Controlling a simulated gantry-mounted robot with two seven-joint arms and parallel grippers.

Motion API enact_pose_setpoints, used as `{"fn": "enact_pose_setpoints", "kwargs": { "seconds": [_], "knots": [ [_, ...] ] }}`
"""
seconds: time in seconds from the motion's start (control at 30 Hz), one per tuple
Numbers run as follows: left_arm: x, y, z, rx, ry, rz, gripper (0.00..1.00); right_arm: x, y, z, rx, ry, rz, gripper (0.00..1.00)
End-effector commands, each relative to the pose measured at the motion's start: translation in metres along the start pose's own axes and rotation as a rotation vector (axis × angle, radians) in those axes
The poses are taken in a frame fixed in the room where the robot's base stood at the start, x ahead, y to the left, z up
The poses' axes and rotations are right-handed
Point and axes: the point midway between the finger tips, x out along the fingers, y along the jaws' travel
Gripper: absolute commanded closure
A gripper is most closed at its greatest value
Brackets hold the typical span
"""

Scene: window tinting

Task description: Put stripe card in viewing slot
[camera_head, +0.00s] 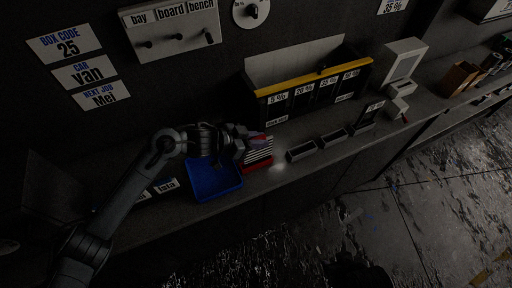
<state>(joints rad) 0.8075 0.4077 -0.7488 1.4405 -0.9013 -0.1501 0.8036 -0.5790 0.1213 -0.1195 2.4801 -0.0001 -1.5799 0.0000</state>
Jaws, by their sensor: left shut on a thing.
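My left gripper (246,143) reaches in from the left over the bench and is shut on a small red and blue thing (259,141). It is too small and dark to tell whether this is the stripe card. Just below the fingers is a red tray (262,164) with a stack of white-striped pieces (259,153); I cannot tell whether the held thing touches them. No viewing slot is plainly marked; a pale grey stand with a framed opening (404,61) is on the bench at the right. My right gripper is not in view.
A blue bin (213,180) is left of the red tray. Small dark trays (301,151) line the bench front to the right. Behind them stands a yellow-edged box labelled with percentages (314,81). Wall labels (66,43) and a peg board (172,28) are at upper left.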

Motion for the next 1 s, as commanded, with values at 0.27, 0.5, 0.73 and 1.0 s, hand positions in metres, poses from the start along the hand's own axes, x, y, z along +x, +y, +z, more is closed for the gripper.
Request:
{"fn": "enact_pose_setpoints", "kwargs": {
  "seconds": [0.27,0.5,0.73,1.0],
  "knots": [
    [0.001,-0.004,0.012,-0.001,0.000,0.000,1.00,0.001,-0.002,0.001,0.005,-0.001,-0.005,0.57],
    [0.015,-0.004,0.037,-0.002,0.000,0.001,1.00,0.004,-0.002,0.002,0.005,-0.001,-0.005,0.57],
    [0.017,-0.004,0.040,0.000,0.001,0.000,1.00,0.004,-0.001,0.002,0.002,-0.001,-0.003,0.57],
    [0.018,-0.004,0.043,0.000,0.001,0.000,0.73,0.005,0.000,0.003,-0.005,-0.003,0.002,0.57]
  ]
}}
